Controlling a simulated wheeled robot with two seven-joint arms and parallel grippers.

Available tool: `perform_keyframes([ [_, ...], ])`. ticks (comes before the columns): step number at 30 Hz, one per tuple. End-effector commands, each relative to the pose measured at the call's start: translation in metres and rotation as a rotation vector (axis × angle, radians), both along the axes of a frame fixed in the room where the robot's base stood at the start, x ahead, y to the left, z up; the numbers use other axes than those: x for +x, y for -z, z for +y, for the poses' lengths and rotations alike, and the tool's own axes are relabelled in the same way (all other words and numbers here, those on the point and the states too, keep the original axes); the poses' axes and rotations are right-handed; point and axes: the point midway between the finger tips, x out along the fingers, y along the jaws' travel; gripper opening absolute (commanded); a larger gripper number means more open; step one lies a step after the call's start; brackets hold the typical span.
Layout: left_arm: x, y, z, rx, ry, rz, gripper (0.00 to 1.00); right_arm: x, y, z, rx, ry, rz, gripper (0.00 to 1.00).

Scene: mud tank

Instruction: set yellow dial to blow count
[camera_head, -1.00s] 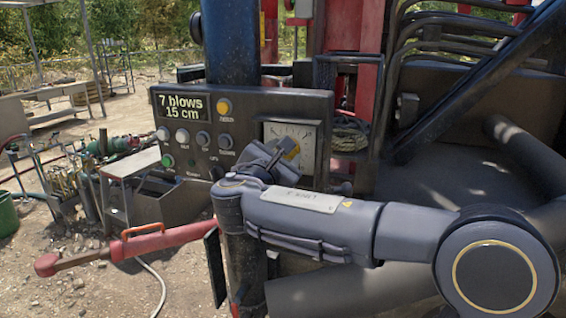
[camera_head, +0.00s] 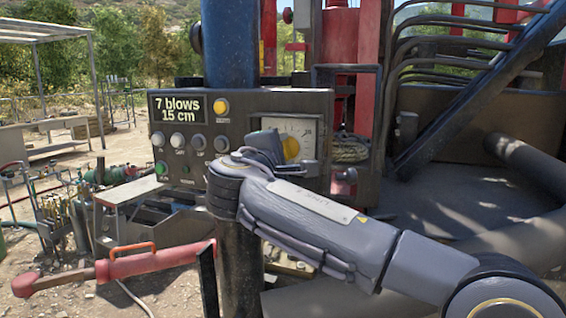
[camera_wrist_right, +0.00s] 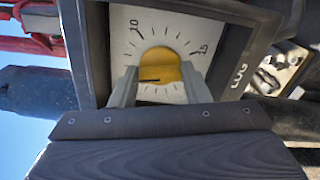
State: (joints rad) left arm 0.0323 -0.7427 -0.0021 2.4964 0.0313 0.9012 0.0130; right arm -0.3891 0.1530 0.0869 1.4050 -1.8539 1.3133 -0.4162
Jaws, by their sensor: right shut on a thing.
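The yellow dial (camera_head: 291,149) is a round knob on a white scale plate (camera_head: 308,130) at the right end of the dark control panel. In the right wrist view the dial (camera_wrist_right: 165,65) sits between the two fingers of my right gripper (camera_wrist_right: 157,88), which is shut on it. A dark pointer line on the dial points left there, to the side of the tick marked 10 away from 15. The exact tick is unclear. In the head view my right gripper (camera_head: 270,148) partly covers the scale. A display (camera_head: 180,107) reads "7 blows 15 cm". My left gripper is out of view.
Several knobs and buttons and an orange-yellow button (camera_head: 221,106) are on the panel left of the dial. A red tool with an orange handle (camera_head: 150,263) juts out below. A blue post (camera_head: 229,45) and dark hoses (camera_head: 445,55) stand behind.

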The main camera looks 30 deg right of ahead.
Motion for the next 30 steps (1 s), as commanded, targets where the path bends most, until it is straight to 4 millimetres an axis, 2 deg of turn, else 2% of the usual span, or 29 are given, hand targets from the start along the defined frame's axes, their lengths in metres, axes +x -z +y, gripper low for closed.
perform_keyframes([
  [6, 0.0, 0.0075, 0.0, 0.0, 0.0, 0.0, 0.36, 0.0003, 0.002, 0.0003, 0.04, -0.001, -0.043, 0.2],
  [21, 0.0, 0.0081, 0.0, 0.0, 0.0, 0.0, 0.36, 0.0003, 0.0013, 0.0001, 0.05, -0.001, -0.055, 0.2],
  [22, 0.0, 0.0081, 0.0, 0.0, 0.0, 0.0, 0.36, 0.0003, 0.0013, 0.0001, 0.05, -0.001, -0.055, 0.45],
  [26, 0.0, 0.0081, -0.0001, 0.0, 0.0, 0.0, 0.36, 0.0002, 0.0011, 0.0, 0.049, 0.0, -0.054, 0.62],
  [30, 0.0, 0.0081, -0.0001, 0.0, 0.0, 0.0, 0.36, 0.0001, 0.0008, 0.0, 0.048, 0.0, -0.055, 0.64],
])
